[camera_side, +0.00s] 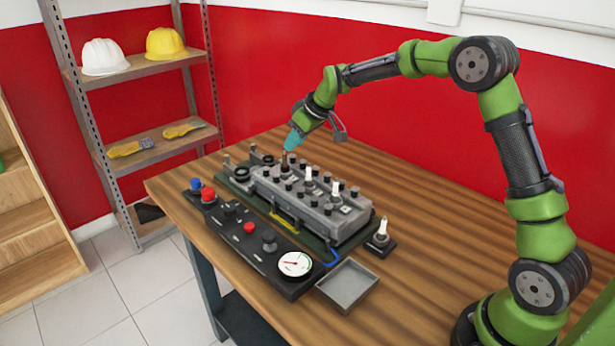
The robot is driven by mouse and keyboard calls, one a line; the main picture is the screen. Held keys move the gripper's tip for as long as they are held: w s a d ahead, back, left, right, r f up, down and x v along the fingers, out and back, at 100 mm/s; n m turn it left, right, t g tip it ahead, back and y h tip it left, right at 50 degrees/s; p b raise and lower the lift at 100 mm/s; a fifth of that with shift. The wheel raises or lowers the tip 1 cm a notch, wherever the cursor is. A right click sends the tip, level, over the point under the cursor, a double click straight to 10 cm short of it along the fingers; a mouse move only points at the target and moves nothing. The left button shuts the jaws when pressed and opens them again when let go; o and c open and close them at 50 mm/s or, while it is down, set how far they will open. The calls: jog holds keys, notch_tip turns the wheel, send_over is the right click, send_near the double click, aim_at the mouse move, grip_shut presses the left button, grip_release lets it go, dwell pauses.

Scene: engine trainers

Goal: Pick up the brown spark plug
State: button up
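My gripper (290,147) points down at the left part of the grey engine block (330,222). Its teal tip is right above a dark, brownish plug (285,160) standing upright in the block, which looks like the brown spark plug. The tip covers the plug's top. Whether the gripper touches it, and whether the fingers are open or shut, is too small to tell. White spark plugs (308,175) and (335,189) stand in the same row to the right.
Another white-topped plug (382,229) stands on a small dark base right of the block. An empty grey tray (347,285) lies in front. A black control panel (257,246) with knobs and a gauge runs along the front. The wooden table (440,250) is clear at right.

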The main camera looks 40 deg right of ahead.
aim_at(285, 163)
jog(key=x, duration=0.8)
jog(key=shift+w+a, duration=0.15)
jog(key=shift+w, duration=0.05)
grip_shut()
